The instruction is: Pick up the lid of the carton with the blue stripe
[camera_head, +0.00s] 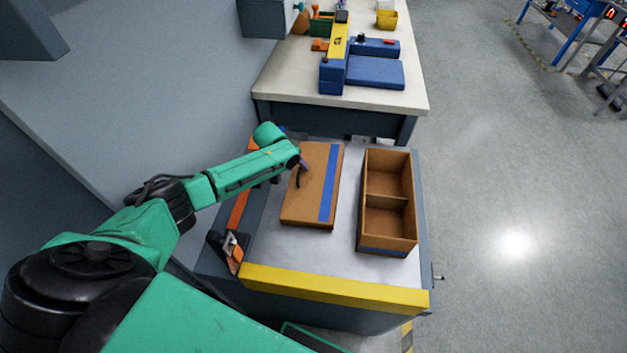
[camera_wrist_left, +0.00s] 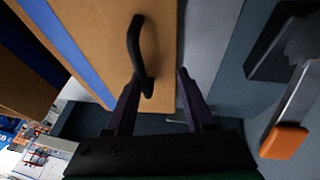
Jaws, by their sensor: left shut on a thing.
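The brown lid (camera_head: 307,205) with a blue stripe along its right side lies left of the open carton. It also shows in the left wrist view (camera_wrist_left: 105,45), with a dark curved handle on top. I cannot tell whether the lid is raised off the surface. The open carton (camera_head: 388,240) has two empty-looking compartments and a blue stripe low on its near end. My right gripper is out of view.
The grey table (camera_head: 300,250) has a yellow front edge (camera_head: 335,290). An orange-and-black fixture (camera_head: 233,245) stands at its left. Behind is another table (camera_head: 285,85) with blue blocks, a yellow bar and bins. Open floor lies to the right.

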